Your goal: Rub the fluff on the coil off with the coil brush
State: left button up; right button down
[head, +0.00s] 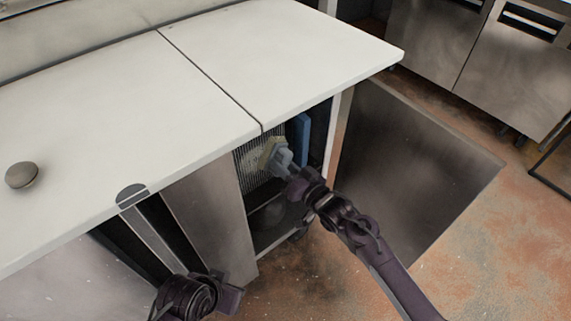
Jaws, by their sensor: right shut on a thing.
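The coil (246,176) is a finely ribbed panel inside the open compartment under the white counter. A pale patch that looks like fluff (254,157) lies on its face. The coil brush (271,153) has a yellowish head and a grey body, and its head is at the coil's upper part. I cannot tell whether it touches. My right gripper (289,171) is shut on the brush at the compartment mouth and hides part of the coil. My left gripper (229,298) is low at the bottom of the view, below the steel panel; its fingers are not clear.
The white counter (90,110) overhangs the compartment, with a round knob-like object (21,175) on it. A steel panel (211,215) stands left of the opening. A blue panel (302,137) is inside at right.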

jog(key=shift+s+a+r+p, duration=0.1)
jog(key=shift+s+a+p, duration=0.25)
jog(key=shift+s+a, duration=0.4)
jog(key=shift+s+a+r+p, duration=0.1)
jog(key=shift+s+a+p, duration=0.25)
jog(key=shift+a, duration=0.6)
jog(key=shift+s, duration=0.1)
jog(key=shift+s+a+p, duration=0.4)
jog(key=shift+s+a, duration=0.15)
jog(key=shift+a, duration=0.3)
jog(key=shift+s+a, duration=0.55)
jog(key=shift+a, duration=0.15)
